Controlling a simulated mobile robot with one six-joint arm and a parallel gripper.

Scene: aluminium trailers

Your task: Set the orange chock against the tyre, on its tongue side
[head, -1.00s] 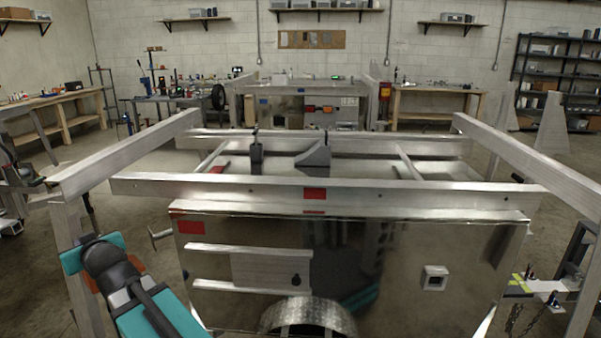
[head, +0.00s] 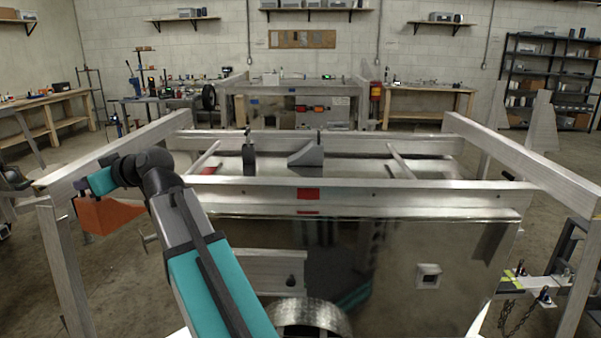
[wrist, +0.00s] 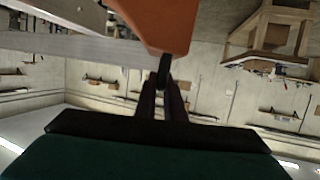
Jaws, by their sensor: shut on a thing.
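The orange chock (head: 106,215) is a wedge held in the air at the left of the head view, beside the left end of the aluminium frame. My gripper (wrist: 165,85) is shut on a thin dark part of the chock, which also fills the top of the wrist view (wrist: 160,18). The tyre cannot be seen. Only the rounded metal fender (head: 308,316) shows at the bottom, partly behind my arm.
The trailer's aluminium rails (head: 340,187) run across in front of me, with a long side rail (head: 112,152) close to my wrist. A hitch with chains (head: 530,288) is at the lower right. Workbenches stand along the back wall.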

